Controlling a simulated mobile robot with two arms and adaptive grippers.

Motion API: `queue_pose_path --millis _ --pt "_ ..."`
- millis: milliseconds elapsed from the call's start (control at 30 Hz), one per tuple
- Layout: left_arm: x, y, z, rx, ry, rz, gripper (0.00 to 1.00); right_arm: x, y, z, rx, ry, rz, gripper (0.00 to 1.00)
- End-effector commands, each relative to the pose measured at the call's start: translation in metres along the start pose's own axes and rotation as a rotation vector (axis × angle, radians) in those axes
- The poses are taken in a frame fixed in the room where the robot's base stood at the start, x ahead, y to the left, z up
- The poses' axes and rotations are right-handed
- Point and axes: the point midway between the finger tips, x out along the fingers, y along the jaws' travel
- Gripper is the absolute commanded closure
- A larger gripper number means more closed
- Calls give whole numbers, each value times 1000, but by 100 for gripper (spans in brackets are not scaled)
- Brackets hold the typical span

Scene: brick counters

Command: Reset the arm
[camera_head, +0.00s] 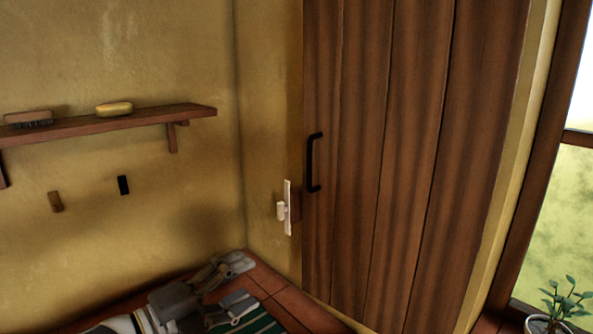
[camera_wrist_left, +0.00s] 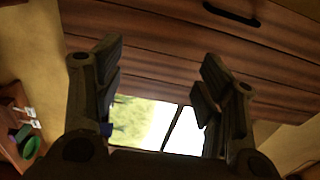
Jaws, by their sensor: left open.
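My left gripper (camera_head: 236,287) shows low in the head view, its arm coming in from the bottom left. Its two dark fingers stand wide apart with nothing between them, as the left wrist view (camera_wrist_left: 161,62) also shows. The gripper is in front of and apart from the brown plank door (camera_head: 400,150). The black door handle (camera_head: 315,162) is up and to the right of it; the handle also shows at the top of the wrist view (camera_wrist_left: 231,14). My right gripper is not in view.
A wall shelf (camera_head: 150,121) holds a brush (camera_head: 28,118) and a yellow bar (camera_head: 114,108). A white switch plate (camera_head: 288,208) sits beside the door. A green striped cloth (camera_head: 262,325) lies below the gripper. A potted plant (camera_head: 563,305) stands at the bottom right by the window (camera_head: 560,210).

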Motion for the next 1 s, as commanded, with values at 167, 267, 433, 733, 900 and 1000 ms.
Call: queue_pose_path --millis 167,267,433,733,900,1000 --pt "6 17 -7 -87 -34 19 36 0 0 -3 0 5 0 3" --pt "9 28 -12 -151 -60 32 36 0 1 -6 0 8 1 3" --pt "11 51 -20 -290 -128 60 36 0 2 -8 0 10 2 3" --pt "-16 133 -29 -762 -428 158 36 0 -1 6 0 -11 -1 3" --pt "-67 198 -34 -1080 -704 242 36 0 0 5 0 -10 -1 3" --pt "-106 236 -42 -1246 -881 296 36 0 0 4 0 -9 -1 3"
